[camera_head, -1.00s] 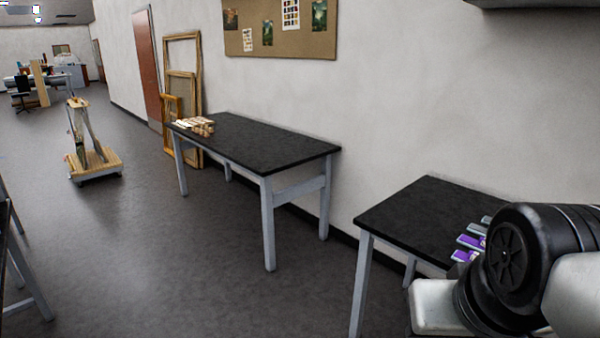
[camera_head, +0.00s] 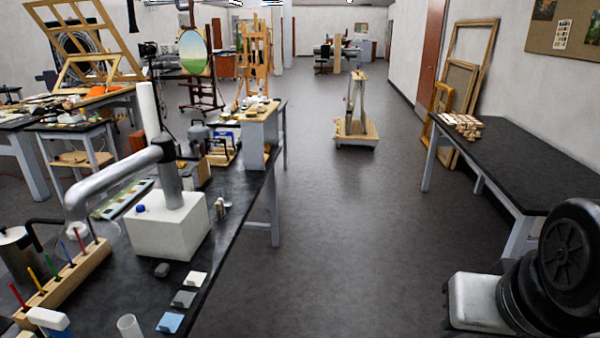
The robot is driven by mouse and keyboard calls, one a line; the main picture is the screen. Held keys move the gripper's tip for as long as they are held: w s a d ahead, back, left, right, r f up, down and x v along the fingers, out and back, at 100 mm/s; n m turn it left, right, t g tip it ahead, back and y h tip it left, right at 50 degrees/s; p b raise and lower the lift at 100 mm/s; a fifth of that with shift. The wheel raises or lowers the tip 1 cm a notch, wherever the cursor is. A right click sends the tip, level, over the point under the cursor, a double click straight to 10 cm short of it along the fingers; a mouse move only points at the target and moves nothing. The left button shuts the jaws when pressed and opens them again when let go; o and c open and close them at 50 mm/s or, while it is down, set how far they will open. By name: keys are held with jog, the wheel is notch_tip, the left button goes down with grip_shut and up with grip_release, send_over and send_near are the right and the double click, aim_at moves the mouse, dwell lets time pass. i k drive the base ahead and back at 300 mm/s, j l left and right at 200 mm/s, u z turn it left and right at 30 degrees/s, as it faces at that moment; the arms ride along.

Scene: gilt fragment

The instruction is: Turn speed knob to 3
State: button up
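No knob with readable speed numbers can be made out. A grey cylindrical pot (camera_head: 18,255) stands at the left edge, partly cut off. My arm shows at the lower right, away from the bench, but my gripper is out of view.
A rack of coloured sticks (camera_head: 65,278), small tiles (camera_head: 184,299) and a clear cup (camera_head: 130,326) crowd the bench's near end. A black table (camera_head: 530,170) stands at right. A wheeled wooden stand (camera_head: 356,130) is farther back. The middle floor is clear.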

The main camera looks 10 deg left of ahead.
aim_at(140, 208)
jog(key=i+u, duration=0.3)
jog(key=i, duration=0.45)
jog(key=i+l+u, duration=0.1)
jog(key=i+u, duration=0.2)
jog(key=i, duration=0.5)
jog(key=i+j+u, duration=0.15)
jog(key=i+u, duration=0.35)
jog(key=i+l+u, duration=0.1)
jog(key=i+u, duration=0.35)
jog(key=i, duration=0.15)
jog(key=i+z, duration=0.1)
jog(key=z, duration=7.5)
jog(key=l+z, duration=0.15)
jog(key=z, duration=0.65)
jog(key=i+z, duration=0.1)
jog(key=z, duration=0.3)
jog(key=k+j+z, duration=0.15)
jog(key=z, duration=0.25)
